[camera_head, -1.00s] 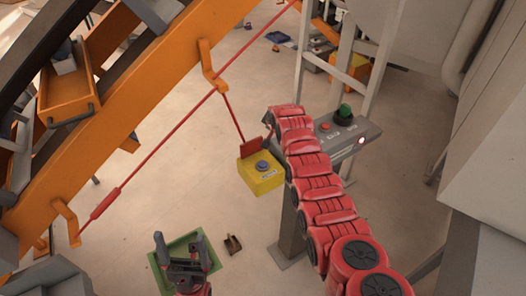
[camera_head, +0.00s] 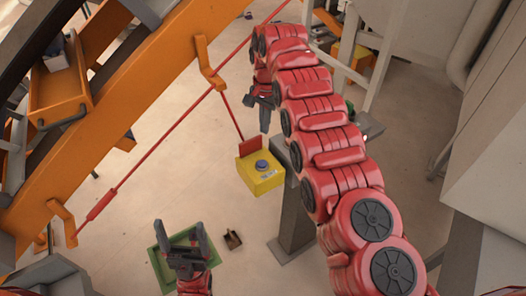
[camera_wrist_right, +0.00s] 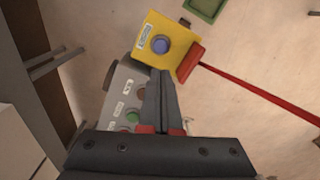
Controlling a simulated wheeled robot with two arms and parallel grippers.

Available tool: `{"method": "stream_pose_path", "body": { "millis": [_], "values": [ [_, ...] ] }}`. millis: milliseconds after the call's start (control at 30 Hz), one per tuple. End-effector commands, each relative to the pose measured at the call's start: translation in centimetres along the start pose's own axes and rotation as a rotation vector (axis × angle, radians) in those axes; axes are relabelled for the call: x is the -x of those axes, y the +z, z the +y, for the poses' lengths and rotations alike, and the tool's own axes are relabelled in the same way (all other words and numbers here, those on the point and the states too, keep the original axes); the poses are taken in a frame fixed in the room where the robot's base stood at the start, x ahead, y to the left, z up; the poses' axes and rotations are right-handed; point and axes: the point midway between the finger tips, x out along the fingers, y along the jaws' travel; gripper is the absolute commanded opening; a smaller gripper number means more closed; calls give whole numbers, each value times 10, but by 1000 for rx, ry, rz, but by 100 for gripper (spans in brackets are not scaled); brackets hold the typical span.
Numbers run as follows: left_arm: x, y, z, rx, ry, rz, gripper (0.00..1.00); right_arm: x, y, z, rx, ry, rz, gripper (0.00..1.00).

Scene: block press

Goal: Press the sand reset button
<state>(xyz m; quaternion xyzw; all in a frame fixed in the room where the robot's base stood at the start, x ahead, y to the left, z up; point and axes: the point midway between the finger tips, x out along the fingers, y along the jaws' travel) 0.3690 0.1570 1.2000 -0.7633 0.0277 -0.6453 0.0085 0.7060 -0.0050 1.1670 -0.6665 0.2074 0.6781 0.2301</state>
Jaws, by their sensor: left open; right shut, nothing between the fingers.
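A yellow box (camera_head: 259,178) with a round blue button (camera_head: 262,165) on top hangs near the middle of the head view. In the right wrist view the blue button (camera_wrist_right: 161,44) sits beyond my fingertips. A grey console (camera_wrist_right: 121,88) there carries a green button (camera_wrist_right: 132,116) and a reddish-brown button, partly behind my fingers. The labels are too small to read, so I cannot tell which is the sand reset button. My right gripper (camera_head: 264,128) is shut and empty, pointing down above the box and console, apart from both. My left gripper (camera_head: 179,228) is open and empty at the lower left.
My right arm hides most of the console in the head view. A grey post (camera_head: 294,222) stands beside the yellow box. A red bar (camera_head: 165,142) runs diagonally past an orange beam (camera_head: 150,80). A green tray (camera_head: 160,264) lies below my left gripper.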

Motion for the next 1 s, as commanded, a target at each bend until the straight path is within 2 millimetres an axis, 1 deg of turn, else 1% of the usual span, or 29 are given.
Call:
{"method": "stream_pose_path", "body": {
  "millis": [167,367,400,500,533,567,700,767,800,900,1000],
  "values": [
    [22,4,1,0,0,0,84,-22,0,0,0,-1,1,0],
    [60,10,3,0,0,0,84,-63,0,1,1,1,-1,0],
    [58,10,3,0,0,-1,84,-65,-3,2,-3,2,0,0],
    [66,11,3,0,0,0,84,-82,-2,2,-1,1,1,0],
    [54,9,3,0,0,0,84,-78,-1,2,0,4,-2,0],
    [47,8,2,0,0,0,84,-82,0,1,1,5,-3,0],
    [32,5,2,0,0,0,84,-110,1,0,0,3,-4,0],
    [28,5,1,0,0,0,84,-119,1,0,1,2,-3,0],
    [29,5,1,0,0,0,84,-124,1,-1,1,-1,-1,0],
    [27,4,1,0,0,0,84,-133,1,-1,2,-1,-2,0],
    [26,4,1,0,0,0,84,-138,1,0,2,0,-1,0]
  ]
}}
